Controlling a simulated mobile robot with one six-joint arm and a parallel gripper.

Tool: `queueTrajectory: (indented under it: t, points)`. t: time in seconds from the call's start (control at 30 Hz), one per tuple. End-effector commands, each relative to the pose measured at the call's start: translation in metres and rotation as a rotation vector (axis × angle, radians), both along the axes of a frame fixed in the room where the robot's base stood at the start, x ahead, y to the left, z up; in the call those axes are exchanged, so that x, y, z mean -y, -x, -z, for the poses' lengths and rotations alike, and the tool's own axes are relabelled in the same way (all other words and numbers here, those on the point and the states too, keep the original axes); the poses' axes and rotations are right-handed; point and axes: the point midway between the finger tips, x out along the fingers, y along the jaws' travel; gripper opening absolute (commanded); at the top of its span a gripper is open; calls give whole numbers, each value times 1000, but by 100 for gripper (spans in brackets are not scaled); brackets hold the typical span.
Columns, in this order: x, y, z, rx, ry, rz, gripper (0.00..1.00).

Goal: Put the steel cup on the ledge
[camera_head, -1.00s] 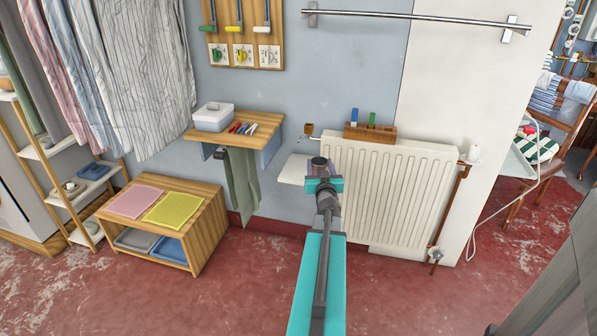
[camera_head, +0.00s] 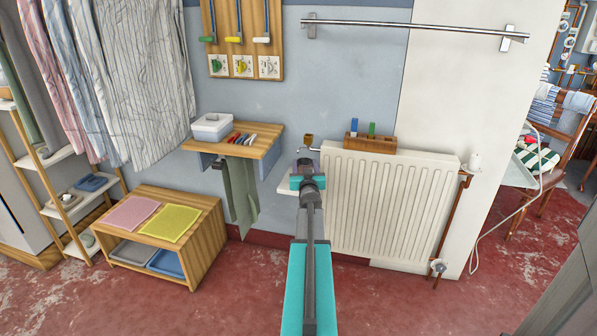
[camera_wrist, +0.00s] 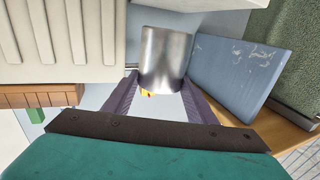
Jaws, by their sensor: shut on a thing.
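The steel cup (camera_wrist: 165,58) is a shiny grey cylinder between the purple fingers of my gripper (camera_wrist: 163,88) in the wrist view. My gripper is shut on it. In the head view my gripper (camera_head: 307,162) is just left of the radiator, over the small white ledge (camera_head: 286,187), and it largely hides the cup. The ledge is a plain pale board on the wall, with its right part hidden behind my gripper. I cannot tell whether the cup touches the ledge.
The white radiator (camera_head: 388,203) stands close on the right, with a wooden block (camera_head: 371,142) on top and a brass valve (camera_head: 308,141) beside it. A wooden shelf (camera_head: 262,143) with a white box (camera_head: 212,127) and hanging green cloth (camera_head: 240,190) is on the left.

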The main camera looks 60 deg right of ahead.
Motion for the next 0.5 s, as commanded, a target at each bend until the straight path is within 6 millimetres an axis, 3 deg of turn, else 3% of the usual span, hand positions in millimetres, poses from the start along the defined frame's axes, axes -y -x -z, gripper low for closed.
queueTrajectory:
  t: [0.23,0.5]
  points:
    - [16,-29,4,1,1,-1,29]
    - [20,-37,4,0,0,0,29]
